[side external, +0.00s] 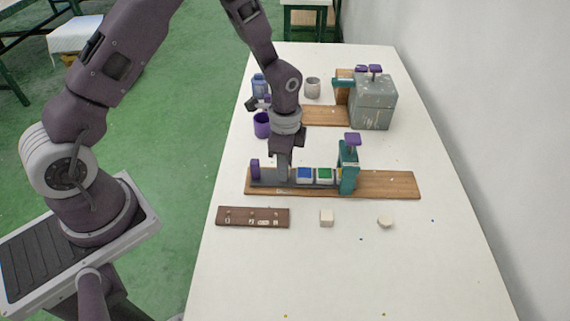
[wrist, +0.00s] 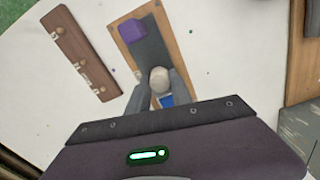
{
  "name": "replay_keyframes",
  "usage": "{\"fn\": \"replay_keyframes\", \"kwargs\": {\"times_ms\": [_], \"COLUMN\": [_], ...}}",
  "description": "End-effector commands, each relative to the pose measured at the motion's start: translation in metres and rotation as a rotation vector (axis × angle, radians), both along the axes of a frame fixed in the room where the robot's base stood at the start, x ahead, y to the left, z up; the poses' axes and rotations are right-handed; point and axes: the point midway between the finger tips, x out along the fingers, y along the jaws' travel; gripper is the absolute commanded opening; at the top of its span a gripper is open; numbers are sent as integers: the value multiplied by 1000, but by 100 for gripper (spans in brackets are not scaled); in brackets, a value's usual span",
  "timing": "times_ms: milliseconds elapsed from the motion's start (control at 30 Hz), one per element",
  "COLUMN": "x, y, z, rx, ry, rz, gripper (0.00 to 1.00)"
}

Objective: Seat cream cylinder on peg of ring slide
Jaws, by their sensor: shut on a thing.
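My gripper (side external: 283,172) points down over the left part of a dark grey slide (side external: 262,183). In the wrist view my gripper (wrist: 157,90) is shut on a cream cylinder (wrist: 160,77), whose round top shows between the fingers. The cylinder is low over the slide; I cannot tell whether it touches it. No peg is clear under it, as the fingers and cylinder hide that spot. The slide has a purple block (side external: 255,169) at its left end, and blue (side external: 304,175) and green (side external: 324,175) squares right of my gripper.
A teal press (side external: 348,173) with a purple handle stands right of the squares on the wooden board (side external: 390,184). A brown rack (side external: 235,217), a cream cube (side external: 326,217) and a cream rounded piece (side external: 385,222) lie in front. Cups and a grey box (side external: 373,103) stand behind.

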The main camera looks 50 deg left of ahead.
Motion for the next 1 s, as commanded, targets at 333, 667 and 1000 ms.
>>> {"fn": "replay_keyframes", "kwargs": {"times_ms": [333, 667, 1000], "x": [0, 0, 0], "y": [0, 0, 0], "z": [-5, -4, -4], "rx": [-1, 0, 0], "ry": [1, 0, 0], "rz": [0, 0, 0], "gripper": [0, 51, 73]}}
